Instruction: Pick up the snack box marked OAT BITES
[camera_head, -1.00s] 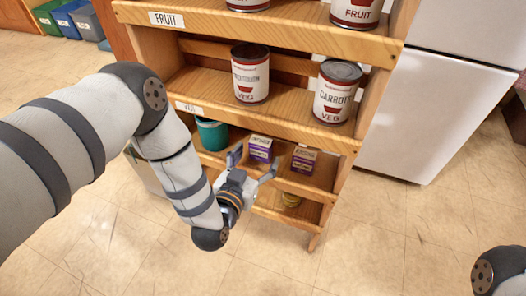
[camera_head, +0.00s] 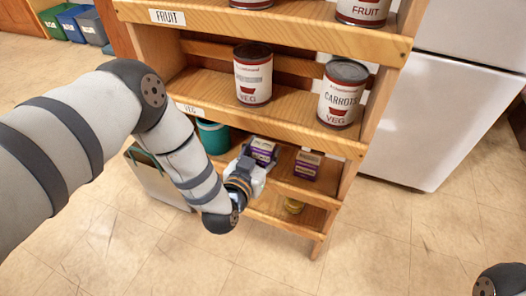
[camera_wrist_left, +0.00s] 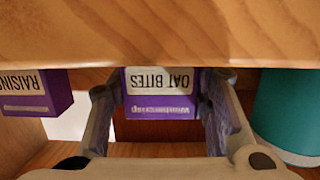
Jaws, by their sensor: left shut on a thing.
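The purple and white snack box marked OAT BITES (camera_wrist_left: 160,92) sits between my left gripper's fingers in the left wrist view, its label upside down there. In the head view the box (camera_head: 263,150) is on the lower shelf, partly hidden by the gripper. My left gripper (camera_head: 256,163) is shut on it, one finger on each side; it also shows in the left wrist view (camera_wrist_left: 163,105). I cannot tell whether the box is lifted off the board. My right gripper is not in view.
A second purple box, marked RAISINS (camera_wrist_left: 35,92), stands beside it, at right in the head view (camera_head: 306,165). A teal container (camera_head: 213,137) is on the other side. The shelf board with cans (camera_head: 253,75) is close above. A fridge (camera_head: 430,120) stands at right.

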